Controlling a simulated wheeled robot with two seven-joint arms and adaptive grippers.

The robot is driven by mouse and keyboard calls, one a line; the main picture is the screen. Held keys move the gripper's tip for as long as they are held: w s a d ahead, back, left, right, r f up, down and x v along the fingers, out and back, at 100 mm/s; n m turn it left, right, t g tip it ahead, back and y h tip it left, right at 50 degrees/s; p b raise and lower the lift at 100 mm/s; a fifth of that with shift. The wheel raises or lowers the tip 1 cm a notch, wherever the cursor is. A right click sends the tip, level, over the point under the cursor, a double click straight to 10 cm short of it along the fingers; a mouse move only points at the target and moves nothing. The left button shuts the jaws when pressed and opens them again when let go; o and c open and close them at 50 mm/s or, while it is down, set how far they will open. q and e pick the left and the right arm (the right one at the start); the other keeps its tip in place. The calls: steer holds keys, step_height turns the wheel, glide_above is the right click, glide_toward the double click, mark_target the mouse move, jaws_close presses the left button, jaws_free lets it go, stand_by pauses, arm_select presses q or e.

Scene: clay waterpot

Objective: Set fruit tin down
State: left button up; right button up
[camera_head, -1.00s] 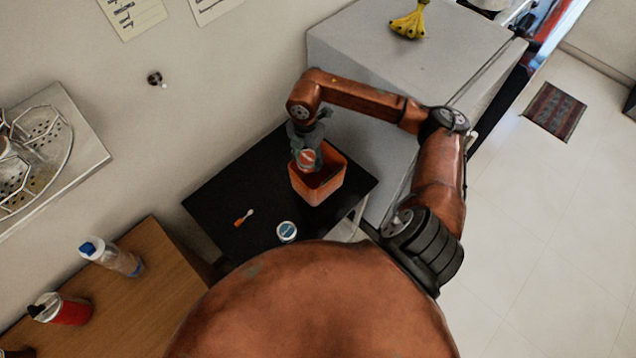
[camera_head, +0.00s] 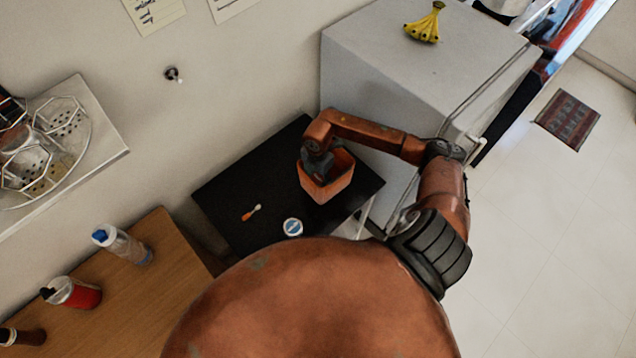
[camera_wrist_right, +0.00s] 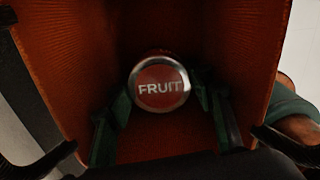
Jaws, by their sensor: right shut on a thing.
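The fruit tin (camera_wrist_right: 160,86) shows end-on in the right wrist view, a round silver rim around a red label reading FRUIT. My right gripper (camera_wrist_right: 165,105) is shut on it, with a green-dark finger on each side. Both are down inside an orange square clay pot (camera_head: 326,190); its walls (camera_wrist_right: 75,70) surround the tin in the wrist view. I cannot tell whether the tin touches the pot's bottom. In the head view the right gripper (camera_head: 318,165) is partly hidden in the pot and the tin is hidden. My left gripper is not in view.
The pot stands on a black table (camera_head: 225,195). A small white-and-blue round tin (camera_head: 293,227) and an orange-handled brush (camera_head: 251,212) lie there. A grey cabinet (camera_head: 400,75) with bananas (camera_head: 424,25) stands behind right. A wooden table (camera_head: 165,260) holds bottles at left.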

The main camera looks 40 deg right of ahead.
mark_target(318, 184)
steer(key=shift+f, duration=1.65)
steer(key=shift+f, duration=0.15)
steer(key=o, duration=1.1)
steer(key=shift+c, duration=0.2)
step_height(318, 184, up, 12)
steer(key=shift+r+b, duration=0.2)
steer(key=shift+b, duration=0.35)
